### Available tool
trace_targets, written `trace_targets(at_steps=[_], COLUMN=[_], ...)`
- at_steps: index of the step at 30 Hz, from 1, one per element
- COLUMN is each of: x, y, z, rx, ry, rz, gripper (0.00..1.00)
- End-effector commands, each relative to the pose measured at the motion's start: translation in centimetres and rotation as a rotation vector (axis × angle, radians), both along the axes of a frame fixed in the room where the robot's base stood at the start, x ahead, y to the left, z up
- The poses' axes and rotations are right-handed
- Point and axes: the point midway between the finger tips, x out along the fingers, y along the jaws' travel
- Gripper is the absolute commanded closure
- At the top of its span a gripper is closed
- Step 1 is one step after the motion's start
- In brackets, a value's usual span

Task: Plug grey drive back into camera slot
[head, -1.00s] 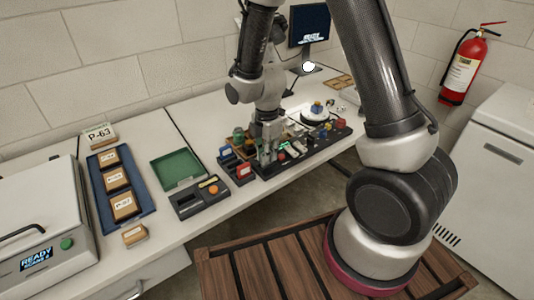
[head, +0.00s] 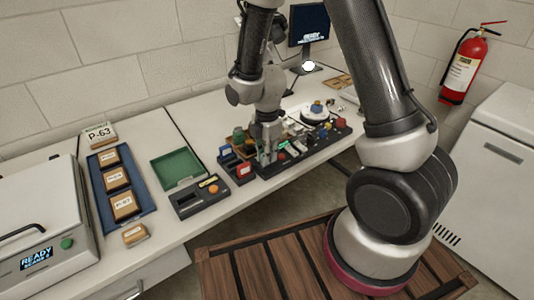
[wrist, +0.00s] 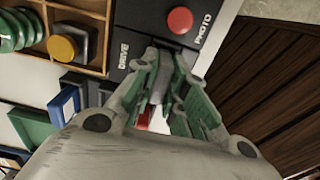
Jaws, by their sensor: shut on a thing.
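My gripper (wrist: 160,72) is shut on a narrow grey piece, the grey drive (wrist: 157,92), between its green-lined fingers. In the wrist view the fingertips are at the black camera panel (wrist: 143,14), right beside its DRIVE label. The fingers cover the slot, so I cannot tell whether the drive is in it. In the head view my gripper (head: 267,152) points down at the black station (head: 318,155) on the bench, and the drive is too small to make out there.
A red button (wrist: 180,20) is close to my fingertips, by the PHOTO label. A wooden compartment tray (wrist: 93,62) holds green and yellow pieces. Red (head: 244,170) and blue-topped blocks stand left of my gripper. A green tray (head: 178,168) and dark box (head: 200,196) are further left.

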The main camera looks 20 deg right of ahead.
Motion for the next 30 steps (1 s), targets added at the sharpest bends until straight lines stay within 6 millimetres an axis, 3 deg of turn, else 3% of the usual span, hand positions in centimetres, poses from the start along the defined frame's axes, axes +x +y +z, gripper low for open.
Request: trace_targets(at_steps=[8, 9, 11, 20, 30], x=[0.0, 0.0, 0.0, 0.0, 0.1], y=[0.0, 0.0, 0.0, 0.0, 0.0], z=[-0.6, -0.6, -0.6, -0.5, 2.2], rx=[0.000, 0.000, 0.000, 0.000, 0.001], ry=[0.000, 0.000, 0.000, -0.001, -0.003], rz=[0.000, 0.000, 0.000, 0.000, 0.000], gripper=[1.00, 0.84, 0.77, 0.77, 0.77])
